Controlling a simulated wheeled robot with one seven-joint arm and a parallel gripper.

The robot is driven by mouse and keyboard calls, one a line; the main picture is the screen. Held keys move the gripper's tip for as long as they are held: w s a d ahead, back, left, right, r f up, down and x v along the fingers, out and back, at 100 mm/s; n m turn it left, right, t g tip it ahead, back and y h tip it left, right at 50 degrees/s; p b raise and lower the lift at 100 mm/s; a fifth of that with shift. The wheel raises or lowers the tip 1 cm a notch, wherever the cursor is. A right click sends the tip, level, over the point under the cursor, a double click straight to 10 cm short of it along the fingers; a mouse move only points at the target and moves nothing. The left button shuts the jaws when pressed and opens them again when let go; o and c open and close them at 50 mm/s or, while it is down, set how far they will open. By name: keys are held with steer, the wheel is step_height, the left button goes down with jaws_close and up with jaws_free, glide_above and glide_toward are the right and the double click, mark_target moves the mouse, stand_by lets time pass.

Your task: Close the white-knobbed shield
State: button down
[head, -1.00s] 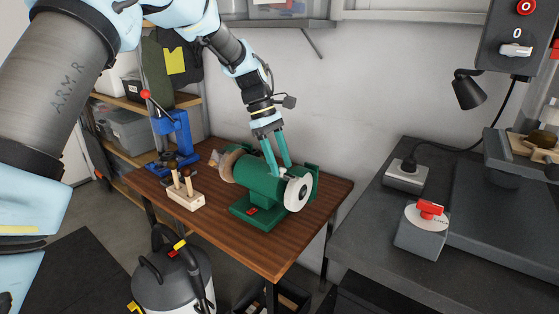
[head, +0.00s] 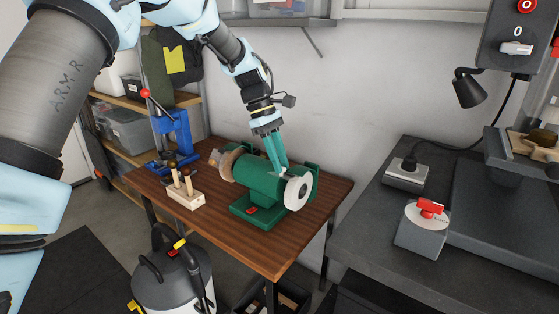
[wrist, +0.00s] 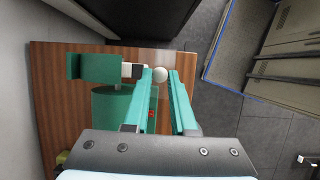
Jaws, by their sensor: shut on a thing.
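The bench grinder (head: 262,182) is green, with a pale wheel (head: 298,193) at its right end and a brown wheel (head: 228,164) at its left. My gripper (head: 282,172) reaches down from above to the grinder's right part. In the wrist view a round white knob (wrist: 160,75) sits between my fingertips, and the gripper is shut on it. A green plate (wrist: 84,66), which looks like part of the shield, lies left of the knob. In the head view the fingers hide the knob, and how far the shield is open is hard to tell.
The grinder stands on a wooden bench (head: 285,247). A wooden block with upright handles (head: 186,200) and a blue press (head: 176,135) stand to its left. A dark bench with a red-switch box (head: 422,232) is at right. A wall is behind.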

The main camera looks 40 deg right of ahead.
mark_target(278, 176)
steer(key=shift+s+a+f+m+t+h+b, duration=0.15)
steer(key=shift+a+f+h+b, duration=0.55)
steer(key=shift+b, duration=1.35)
steer(key=shift+a+f+m+t+h+b, duration=0.4)
steer(key=shift+h+b, duration=0.6)
steer(key=shift+b, duration=1)
step_height(278, 176, down, 6)
steer(key=a+m+t+h+b, duration=0.1)
steer(key=h+b, duration=0.8)
steer(key=b, duration=2.8)
steer(key=shift+s+f+m+h+b, duration=0.25)
steer(key=shift+m+h+b, duration=0.15)
steer(key=shift+m, duration=0.25)
steer(key=shift+r+h+b, duration=0.15)
steer(key=shift+h+b, duration=0.25)
steer(key=shift+b, duration=0.9)
steer(key=c, duration=0.8)
jaws_free()
steer(key=shift+o, duration=0.2)
steer(key=shift+r, duration=0.1)
